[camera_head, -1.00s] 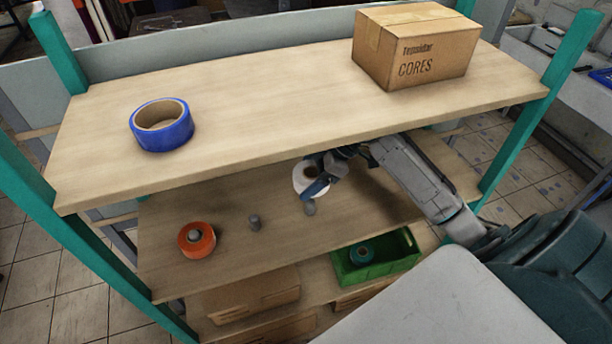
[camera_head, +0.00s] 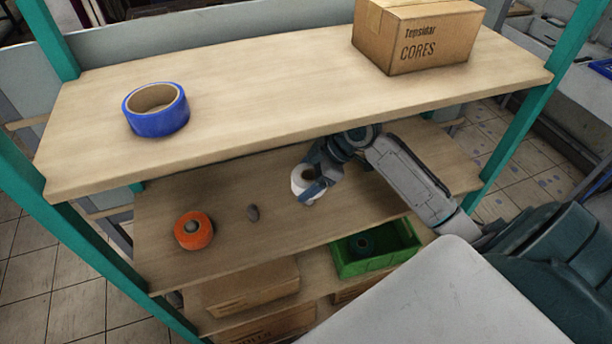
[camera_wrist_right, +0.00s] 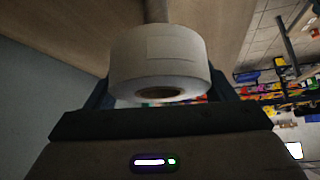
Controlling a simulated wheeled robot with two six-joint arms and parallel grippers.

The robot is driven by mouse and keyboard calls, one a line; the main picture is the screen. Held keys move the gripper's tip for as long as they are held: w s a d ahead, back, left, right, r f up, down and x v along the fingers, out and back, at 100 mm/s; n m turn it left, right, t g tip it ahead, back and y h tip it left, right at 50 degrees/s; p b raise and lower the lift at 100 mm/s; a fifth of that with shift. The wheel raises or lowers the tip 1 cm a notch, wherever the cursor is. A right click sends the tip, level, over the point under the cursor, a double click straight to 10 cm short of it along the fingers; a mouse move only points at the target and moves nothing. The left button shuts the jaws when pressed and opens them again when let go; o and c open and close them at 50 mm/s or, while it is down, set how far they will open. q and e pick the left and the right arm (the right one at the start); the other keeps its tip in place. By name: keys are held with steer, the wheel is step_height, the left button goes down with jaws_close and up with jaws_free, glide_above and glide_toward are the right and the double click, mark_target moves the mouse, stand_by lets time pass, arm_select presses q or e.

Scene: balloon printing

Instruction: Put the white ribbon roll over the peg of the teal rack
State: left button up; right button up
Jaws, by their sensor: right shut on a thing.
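The white ribbon roll (camera_head: 299,188) is over the rack's middle shelf, and it also shows in the right wrist view (camera_wrist_right: 158,50). My right gripper (camera_head: 312,184) is shut on it, one finger at each side. The teal rack (camera_head: 515,135) has a bare grey peg (camera_head: 253,213) left of the roll. In the right wrist view another grey peg (camera_wrist_right: 157,10) shows directly beyond the roll, in line with it. In the head view the roll and gripper hide that peg. I cannot tell whether its tip is inside the core. My left gripper is not in view.
An orange roll (camera_head: 184,238) sits around a peg at the left of the middle shelf. The upper shelf (camera_head: 270,100) overhangs my right arm and carries a blue roll (camera_head: 160,122) and a cardboard box (camera_head: 430,50). A green bin (camera_head: 375,266) stands below.

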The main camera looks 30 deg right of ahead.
mark_target(306, 203)
steer(key=shift+f+b, duration=1.3)
steer(key=shift+f, duration=0.4)
steer(key=shift+f+b, duration=0.9)
steer(key=shift+f, duration=0.7)
steer(key=o, duration=1.1)
